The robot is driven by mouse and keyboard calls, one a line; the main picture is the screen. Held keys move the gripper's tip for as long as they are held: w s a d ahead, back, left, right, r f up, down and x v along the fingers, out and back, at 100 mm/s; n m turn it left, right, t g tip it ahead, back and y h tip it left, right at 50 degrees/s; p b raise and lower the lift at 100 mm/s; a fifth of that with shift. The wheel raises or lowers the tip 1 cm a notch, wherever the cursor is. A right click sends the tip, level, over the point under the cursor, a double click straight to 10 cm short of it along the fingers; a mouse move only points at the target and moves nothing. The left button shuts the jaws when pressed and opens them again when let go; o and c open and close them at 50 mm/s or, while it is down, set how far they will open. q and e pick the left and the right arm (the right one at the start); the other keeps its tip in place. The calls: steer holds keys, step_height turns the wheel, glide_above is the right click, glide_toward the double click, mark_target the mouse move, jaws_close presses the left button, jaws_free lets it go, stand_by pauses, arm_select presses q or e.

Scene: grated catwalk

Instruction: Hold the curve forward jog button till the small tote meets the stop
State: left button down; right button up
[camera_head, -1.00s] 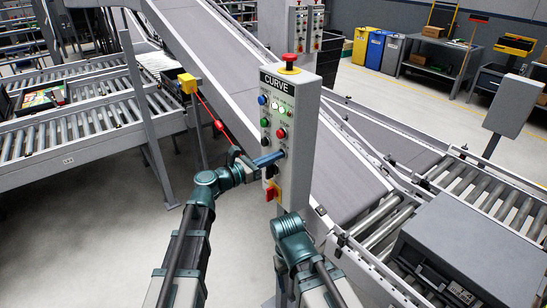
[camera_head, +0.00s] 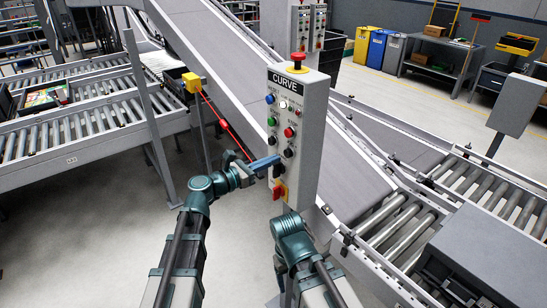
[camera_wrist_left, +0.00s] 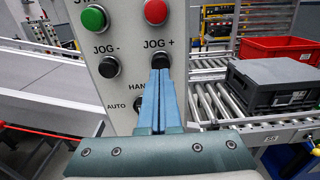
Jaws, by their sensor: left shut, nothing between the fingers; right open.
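The grey CURVE panel (camera_head: 298,135) stands upright at mid-picture. My left gripper (camera_head: 272,162) is shut and empty, its blue fingers pointing at the panel's lower buttons. In the left wrist view its fingertips (camera_wrist_left: 160,72) overlap the lower edge of the black JOG + button (camera_wrist_left: 160,60). In the head view this button (camera_head: 287,153) shows just past the tips, with a small gap. A dark grey tote (camera_head: 480,255) sits on the rollers at lower right; it also shows in the left wrist view (camera_wrist_left: 278,92). My right arm's gripper is out of sight. I cannot make out the stop.
A red emergency button (camera_head: 298,57) tops the panel. A red-and-yellow switch (camera_head: 279,189) sits low on it. A red cord (camera_head: 225,125) runs beside my left arm. A red tote (camera_wrist_left: 278,48) stands behind the grey one.

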arm_select(q)
steer(key=v, duration=1)
steer(key=shift+d, duration=0.1)
stand_by(0.6)
